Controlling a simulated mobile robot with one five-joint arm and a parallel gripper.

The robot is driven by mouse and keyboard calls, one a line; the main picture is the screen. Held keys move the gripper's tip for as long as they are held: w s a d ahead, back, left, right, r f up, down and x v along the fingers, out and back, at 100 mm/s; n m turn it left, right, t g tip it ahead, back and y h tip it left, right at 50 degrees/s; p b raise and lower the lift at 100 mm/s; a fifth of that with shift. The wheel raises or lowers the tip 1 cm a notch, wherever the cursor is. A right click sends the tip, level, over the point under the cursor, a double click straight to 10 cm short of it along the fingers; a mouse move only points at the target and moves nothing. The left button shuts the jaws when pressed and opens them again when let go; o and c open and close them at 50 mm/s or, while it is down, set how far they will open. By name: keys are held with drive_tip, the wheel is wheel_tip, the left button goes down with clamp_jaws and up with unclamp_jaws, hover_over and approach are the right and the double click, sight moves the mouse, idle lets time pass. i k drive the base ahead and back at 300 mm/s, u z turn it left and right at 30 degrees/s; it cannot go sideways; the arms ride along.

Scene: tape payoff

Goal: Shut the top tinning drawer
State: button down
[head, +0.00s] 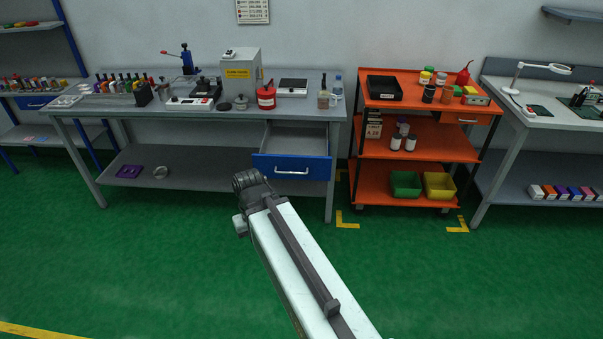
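A blue-fronted drawer (320,168) with a pale bar handle is pulled well out under the right end of the long grey workbench (130,112). Its open inside shows and looks empty. It is the only drawer I see standing open; no label on it can be read. My gripper (248,181) is at the far end of my arm, just left of the drawer front in the picture. Its fingers cannot be made out from behind, so I cannot tell whether it is open or whether it touches the drawer.
An orange cart (415,146) with bottles and green and yellow bins stands right of the bench. A white-topped bench (545,116) is further right. A shelf rack (30,103) is at far left. Green floor (150,260) in front is clear.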

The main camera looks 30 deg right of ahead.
sight(296, 149)
drive_tip(key=u, duration=0.2)
drive_tip(key=i, duration=1)
